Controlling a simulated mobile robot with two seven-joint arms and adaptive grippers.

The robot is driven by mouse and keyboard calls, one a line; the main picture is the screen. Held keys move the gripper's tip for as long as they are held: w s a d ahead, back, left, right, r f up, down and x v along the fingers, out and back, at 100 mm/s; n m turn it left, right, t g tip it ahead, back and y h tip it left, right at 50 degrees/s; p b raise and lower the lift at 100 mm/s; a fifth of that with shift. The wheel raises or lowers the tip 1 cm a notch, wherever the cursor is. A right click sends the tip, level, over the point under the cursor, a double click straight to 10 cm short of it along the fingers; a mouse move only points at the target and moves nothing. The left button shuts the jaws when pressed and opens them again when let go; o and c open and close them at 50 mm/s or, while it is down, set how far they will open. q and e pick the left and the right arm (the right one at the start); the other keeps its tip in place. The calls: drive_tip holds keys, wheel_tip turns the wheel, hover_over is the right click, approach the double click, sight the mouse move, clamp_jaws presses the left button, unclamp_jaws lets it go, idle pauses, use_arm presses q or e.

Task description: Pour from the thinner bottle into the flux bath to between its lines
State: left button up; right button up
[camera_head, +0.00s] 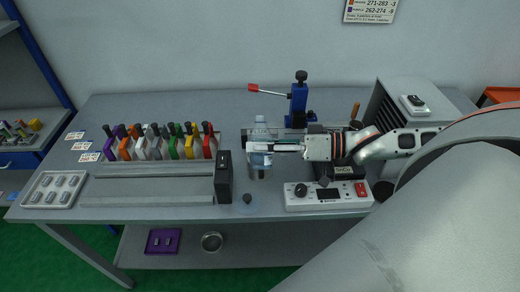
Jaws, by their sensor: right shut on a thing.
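A pale, clear bottle (260,132), which looks like the thinner bottle, stands about upright near the middle of the bench. My right gripper (262,147) reaches in from the right and is shut on it. The gripper hides part of the bottle's side. A greyish, see-through cup-like shape (259,173) shows just below the gripper; I cannot tell whether it is the bottle's lower part or the flux bath. Any level lines are too small to make out. My left gripper is not in view.
A white control box (328,203) stands front right of the bottle, and a dark upright block (223,178) stands to its left. A blue press (299,102) with a red-tipped lever is behind.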

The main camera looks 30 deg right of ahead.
drive_tip(key=shift+s+a+f+m+g, duration=0.1)
drive_tip(key=shift+s+m+g, duration=0.1)
drive_tip(key=shift+m, duration=0.35)
drive_tip(key=shift+s+a+f+m+g, duration=0.1)
drive_tip(key=shift+m+g, duration=0.1)
drive_tip(key=shift+m, duration=0.35)
drive_tip(key=shift+s+f+m+b, duration=0.15)
drive_tip(key=shift+f+m+b, duration=0.3)
drive_tip(key=shift+b, duration=0.4)
drive_tip(key=shift+s+a+f+m+g+b, duration=0.2)
drive_tip(key=shift+m+g+b, duration=0.2)
drive_tip(key=shift+m+b, duration=0.5)
drive_tip(key=shift+f+m+b, duration=0.1)
drive_tip(key=shift+m+b, duration=0.15)
drive_tip(key=shift+b, duration=0.25)
drive_tip(key=shift+s+r+m+g, duration=0.1)
drive_tip(key=shift+r+m+g, duration=0.15)
drive_tip(key=shift+m+g, duration=0.15)
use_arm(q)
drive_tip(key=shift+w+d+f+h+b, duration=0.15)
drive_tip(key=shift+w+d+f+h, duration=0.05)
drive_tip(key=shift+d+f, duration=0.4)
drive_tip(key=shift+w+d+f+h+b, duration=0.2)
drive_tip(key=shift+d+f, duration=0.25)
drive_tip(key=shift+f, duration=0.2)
use_arm(e)
drive_tip(key=shift+a, duration=0.1)
drive_tip(key=shift+m+y, duration=0.3)
